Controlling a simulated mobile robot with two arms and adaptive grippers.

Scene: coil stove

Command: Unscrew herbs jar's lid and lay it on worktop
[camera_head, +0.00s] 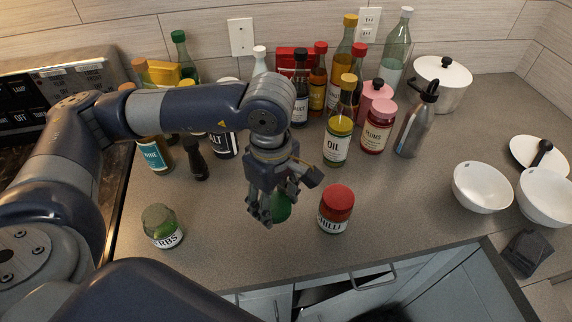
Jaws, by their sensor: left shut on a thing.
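The herbs jar (162,228) stands on the worktop (225,258) near its front left. It is greenish glass with a white label partly reading "ERBS", and its top looks open with no lid on it. My left gripper (268,212) is well to the right of the jar, pointing down and shut on a green lid (282,208). The fingers hide part of the lid. I cannot tell whether the lid touches the worktop. My right gripper is not in view.
A red-lidded chilli jar (336,209) stands close to the right of my left gripper. Behind are an oil bottle (338,146), a plums jar (378,127) and several other bottles. White bowls (482,187) stand at the right. Worktop between the herbs jar and the gripper is clear.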

